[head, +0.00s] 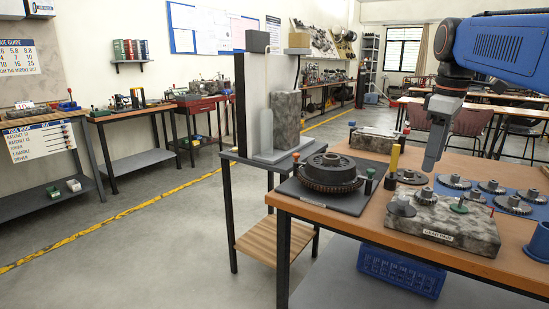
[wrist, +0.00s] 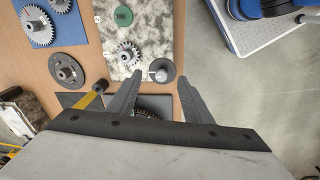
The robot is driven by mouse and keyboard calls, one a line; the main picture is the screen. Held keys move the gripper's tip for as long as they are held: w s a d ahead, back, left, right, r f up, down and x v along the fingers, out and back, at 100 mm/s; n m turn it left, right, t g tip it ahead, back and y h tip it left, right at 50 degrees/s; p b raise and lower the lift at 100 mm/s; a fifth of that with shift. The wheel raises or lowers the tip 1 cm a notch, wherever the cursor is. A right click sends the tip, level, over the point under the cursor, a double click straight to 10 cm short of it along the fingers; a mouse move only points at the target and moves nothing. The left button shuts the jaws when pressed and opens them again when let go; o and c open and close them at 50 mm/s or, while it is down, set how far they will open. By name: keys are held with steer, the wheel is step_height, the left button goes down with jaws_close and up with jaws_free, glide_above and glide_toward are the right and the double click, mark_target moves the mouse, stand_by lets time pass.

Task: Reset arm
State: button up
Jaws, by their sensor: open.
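My arm comes in from the upper right of the head view, and my gripper (head: 432,160) hangs above the workbench, fingers down. In the wrist view the two fingers of my gripper (wrist: 160,82) stand apart with nothing held between them. Past the fingertips are a grey disc with a raised hub (wrist: 160,70) and a small gear (wrist: 128,54) on a speckled stone block.
A large dark ring gear (head: 331,170) sits on a dark plate at the bench's left. A yellow-topped post (head: 393,165) stands close left of my gripper. Several gears lie on a blue mat (head: 470,183) to the right. A blue crate (head: 400,270) is under the bench. The floor at left is clear.

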steer(key=s+a+f+m+t, duration=0.1)
steer(key=s+a+f+m, duration=0.3)
steer(key=s+f, duration=0.7)
steer(key=s+a+f+m+t, duration=0.2)
steer(key=s+a+f+m, duration=0.3)
steer(key=s+f, duration=0.6)
step_height(320, 180, down, 5)
steer(key=shift+a+r, duration=0.1)
steer(key=shift+a, duration=0.05)
